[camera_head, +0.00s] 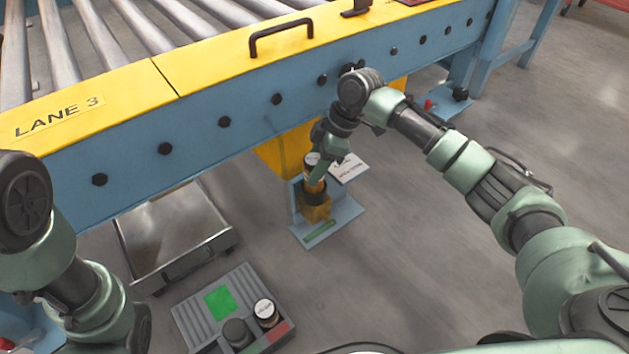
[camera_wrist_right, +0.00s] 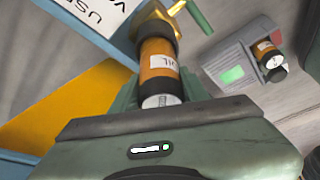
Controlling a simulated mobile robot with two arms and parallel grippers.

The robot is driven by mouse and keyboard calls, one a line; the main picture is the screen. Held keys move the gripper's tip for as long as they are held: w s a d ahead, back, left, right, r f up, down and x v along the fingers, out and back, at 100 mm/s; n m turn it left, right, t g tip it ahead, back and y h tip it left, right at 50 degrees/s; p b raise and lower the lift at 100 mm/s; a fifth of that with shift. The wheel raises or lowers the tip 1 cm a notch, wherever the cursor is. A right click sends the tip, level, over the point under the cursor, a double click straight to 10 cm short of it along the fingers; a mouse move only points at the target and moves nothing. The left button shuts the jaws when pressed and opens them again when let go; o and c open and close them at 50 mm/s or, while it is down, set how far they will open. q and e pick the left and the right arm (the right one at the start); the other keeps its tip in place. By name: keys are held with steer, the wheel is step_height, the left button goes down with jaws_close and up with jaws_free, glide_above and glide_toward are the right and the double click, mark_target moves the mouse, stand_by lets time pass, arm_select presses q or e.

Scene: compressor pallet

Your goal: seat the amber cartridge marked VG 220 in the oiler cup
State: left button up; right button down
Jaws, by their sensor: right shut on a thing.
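The amber cartridge (camera_head: 315,182) stands roughly upright at the oiler cup, beside the blue conveyor frame. It also shows in the wrist view (camera_wrist_right: 160,63), with an amber band, part of a word, and a black-and-white end toward the gripper. My right gripper (camera_head: 319,173) is shut on it. The oiler cup has a dark collar (camera_head: 314,196) above a brass body (camera_head: 317,213). The cartridge's lower end meets the collar; how deep it sits cannot be told. The VG 220 mark is not readable. My left arm shows at lower left, but its gripper is not visible.
A grey tray (camera_head: 196,313) on the floor holds a dark cylinder (camera_head: 237,332) and another white-topped cartridge (camera_head: 265,311). A metal platform (camera_head: 165,235) stands left. A white card (camera_head: 348,168) sits behind the cup. The floor at right is clear.

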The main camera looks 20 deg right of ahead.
step_height(320, 180, down, 4)
steer(key=shift+r+b, duration=0.2)
steer(key=shift+b, duration=0.75)
steer(key=shift+r, duration=0.15)
steer(key=shift+f+p, duration=0.2)
steer(key=shift+p, duration=0.15)
